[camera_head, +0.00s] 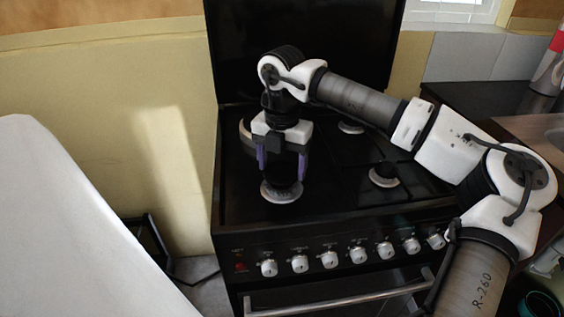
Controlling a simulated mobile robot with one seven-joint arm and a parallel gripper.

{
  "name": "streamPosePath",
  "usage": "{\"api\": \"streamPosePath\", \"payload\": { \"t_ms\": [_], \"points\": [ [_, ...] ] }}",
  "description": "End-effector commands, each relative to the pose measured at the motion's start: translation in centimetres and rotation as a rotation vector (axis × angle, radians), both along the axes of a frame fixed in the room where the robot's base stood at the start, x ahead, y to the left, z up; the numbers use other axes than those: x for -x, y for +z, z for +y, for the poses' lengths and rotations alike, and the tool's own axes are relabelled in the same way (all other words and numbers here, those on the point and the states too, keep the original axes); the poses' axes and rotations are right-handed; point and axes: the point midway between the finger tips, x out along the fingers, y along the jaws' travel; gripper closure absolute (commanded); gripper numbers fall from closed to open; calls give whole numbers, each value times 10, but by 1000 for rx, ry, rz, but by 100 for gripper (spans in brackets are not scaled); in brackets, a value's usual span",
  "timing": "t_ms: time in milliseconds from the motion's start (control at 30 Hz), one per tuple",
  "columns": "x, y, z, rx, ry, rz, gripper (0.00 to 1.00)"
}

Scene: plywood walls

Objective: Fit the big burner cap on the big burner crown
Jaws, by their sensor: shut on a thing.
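The big burner crown (281,198) is a pale grey ring on the front left of the black hob. My gripper (282,172) points straight down over it, with purple fingers on either side of a dark round piece, the big burner cap (284,176). The gripper is shut on the cap. The cap sits at or just above the crown's middle; I cannot tell whether they touch. The dark cap blends into the hob, so its edges are hard to make out.
Other burners stand at the front right (384,176) and back right (351,127), with another pale ring (246,130) partly hidden behind my gripper. A raised black lid (300,45) stands behind the hob. Knobs (330,259) line the front. A white surface (70,230) is at left.

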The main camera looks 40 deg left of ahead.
Motion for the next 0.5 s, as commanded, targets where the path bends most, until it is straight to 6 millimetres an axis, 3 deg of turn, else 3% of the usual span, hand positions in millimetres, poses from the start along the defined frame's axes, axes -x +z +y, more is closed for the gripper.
{"api": "streamPosePath", "payload": {
  "t_ms": [500],
  "points": [
    [0, -8, 0, 0, 0, 0, 53]
  ]
}}
